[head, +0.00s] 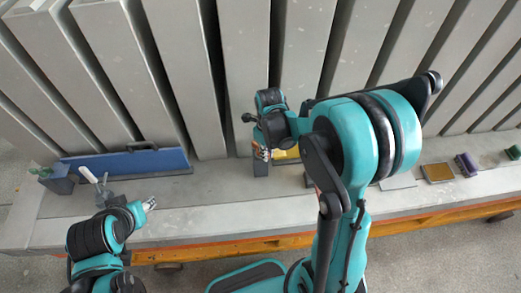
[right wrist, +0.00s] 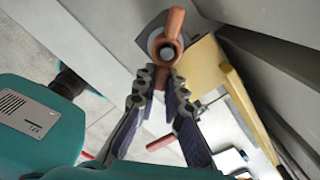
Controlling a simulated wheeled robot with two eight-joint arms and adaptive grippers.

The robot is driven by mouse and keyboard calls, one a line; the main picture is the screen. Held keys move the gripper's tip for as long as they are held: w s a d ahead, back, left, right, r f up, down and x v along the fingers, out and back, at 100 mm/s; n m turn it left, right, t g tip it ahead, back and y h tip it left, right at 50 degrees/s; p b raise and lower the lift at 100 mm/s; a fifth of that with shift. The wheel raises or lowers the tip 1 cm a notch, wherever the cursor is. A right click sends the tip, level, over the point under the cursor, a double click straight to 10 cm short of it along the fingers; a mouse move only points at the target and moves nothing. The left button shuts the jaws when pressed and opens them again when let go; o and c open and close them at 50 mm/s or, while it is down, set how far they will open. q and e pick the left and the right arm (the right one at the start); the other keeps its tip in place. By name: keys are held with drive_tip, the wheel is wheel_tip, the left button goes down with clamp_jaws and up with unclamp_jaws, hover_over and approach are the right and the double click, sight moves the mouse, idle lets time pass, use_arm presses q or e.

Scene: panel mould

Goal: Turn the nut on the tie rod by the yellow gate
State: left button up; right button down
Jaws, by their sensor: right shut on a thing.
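The nut (right wrist: 173,28) is copper-coloured with two wings and sits on the dark end of the tie rod (right wrist: 168,52), in front of a grey plate. My right gripper (right wrist: 164,78) has its fingertips closed on the lower wing of the nut. The yellow gate (right wrist: 208,66) stands just to the right of the nut; in the head view the yellow gate (head: 287,154) is partly hidden by my right arm. My right gripper (head: 262,152) looks small there and the nut is hard to make out. My left gripper (head: 149,204) is away at the left, over the front ledge; its opening is unclear.
A blue gate (head: 125,162) with a black handle stands at the left, near a white-handled clamp (head: 92,178). Tall grey panels (head: 180,75) rise behind. A gold block (head: 437,172) and a purple block (head: 467,163) lie at the right. The ledge middle is clear.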

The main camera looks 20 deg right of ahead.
drive_tip(key=m, duration=0.1)
drive_tip(key=a+m, duration=0.1)
drive_tip(key=m, duration=0.1)
drive_tip(key=shift+s+m, duration=0.1)
drive_tip(key=shift+m, duration=0.2)
drive_tip(key=c, duration=1.5)
unclamp_jaws()
drive_tip(key=shift+c, duration=0.2)
